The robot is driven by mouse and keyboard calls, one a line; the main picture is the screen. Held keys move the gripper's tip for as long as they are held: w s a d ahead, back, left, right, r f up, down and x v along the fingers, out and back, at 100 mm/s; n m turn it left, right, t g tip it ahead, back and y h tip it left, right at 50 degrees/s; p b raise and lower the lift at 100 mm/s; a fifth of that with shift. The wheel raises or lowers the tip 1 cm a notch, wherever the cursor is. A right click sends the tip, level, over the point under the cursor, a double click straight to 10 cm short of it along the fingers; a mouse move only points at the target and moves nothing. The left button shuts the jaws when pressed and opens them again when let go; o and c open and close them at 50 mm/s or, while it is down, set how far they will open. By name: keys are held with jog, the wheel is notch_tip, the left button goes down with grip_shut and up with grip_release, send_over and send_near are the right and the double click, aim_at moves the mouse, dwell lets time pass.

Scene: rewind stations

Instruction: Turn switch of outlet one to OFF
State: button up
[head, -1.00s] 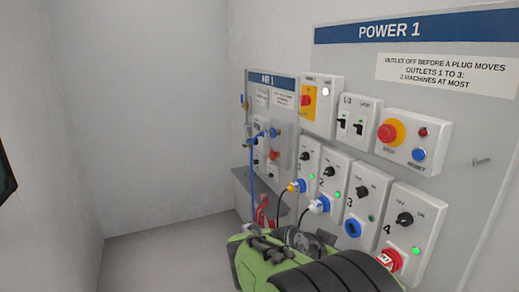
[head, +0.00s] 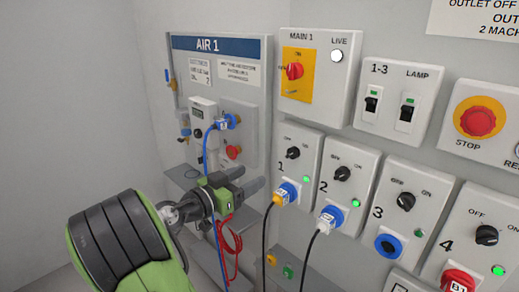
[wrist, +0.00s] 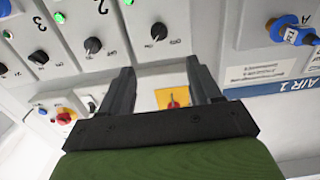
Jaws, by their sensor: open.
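Outlet one's switch (head: 292,153) is a black knob with OFF at its left and ON at its right. Its pointer direction is too small to tell surely. The green lamp (head: 304,179) below it is lit, and a blue and yellow plug (head: 287,193) sits in its socket. My gripper (head: 250,180) is open and empty, left of outlet one in the head view. In the wrist view, my gripper's fingers (wrist: 160,68) are spread apart, and outlet one's knob (wrist: 159,31) shows beyond them, apart from both.
Outlets two (head: 343,174) and three (head: 404,200) stand to the right, with a white plug (head: 328,219) in two. The MAIN 1 box (head: 322,75) is above. The AIR 1 board (head: 217,48), with blue and red hoses, is behind my arm. Cables hang below the outlets.

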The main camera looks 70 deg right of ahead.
aim_at(289, 154)
jog(key=p+x, duration=0.1)
jog(key=x, duration=1.4)
jog(key=shift+s+d+r, duration=0.15)
jog(key=shift+s+d, duration=0.15)
jog(key=shift+d, duration=0.05)
jog(key=shift+c, duration=0.3)
jog(key=c, duration=1)
